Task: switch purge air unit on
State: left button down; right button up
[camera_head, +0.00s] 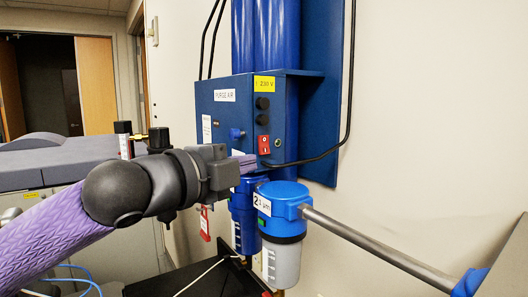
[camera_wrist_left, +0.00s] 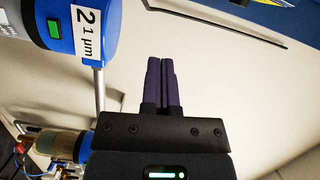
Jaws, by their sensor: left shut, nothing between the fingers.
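The purge air unit (camera_head: 228,112) is a blue box on a wall-mounted blue panel, with a white "PURGE AIR" label. Its red rocker switch (camera_head: 263,145) is on the face to the right, marked with white symbols; I cannot tell its position. In the left wrist view the purple-dark fingers (camera_wrist_left: 162,85) are together, with the switch not visible. My right gripper is not in view.
Blue-topped filters hang below the box, one (camera_head: 285,210) labelled 2 and also in the left wrist view (camera_wrist_left: 61,24). A metal pipe (camera_head: 380,250) runs right from it. A black cable (camera_head: 325,153) passes below the switch. Blank wall lies right.

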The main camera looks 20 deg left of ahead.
aim_at(262, 154)
pick_arm(q)
jog(key=x, duration=0.2)
jog(key=p+x, duration=0.1)
jog(key=x, duration=0.2)
jog(key=p+x, duration=0.1)
jog(key=x, duration=0.1)
jog(key=shift+w+d+r, duration=0.15)
jog(key=shift+w+r, duration=0.1)
jog(key=w+a+p, duration=0.2)
jog(key=shift+w+a+f, duration=0.1)
jog(key=shift+a+f, duration=0.15)
jog(key=shift+a, duration=0.15)
jog(key=shift+a+f, duration=0.1)
jog(key=shift+a, duration=0.15)
jog(key=shift+w+f, duration=0.1)
jog(key=shift+w, duration=0.05)
jog(key=shift+d, duration=0.1)
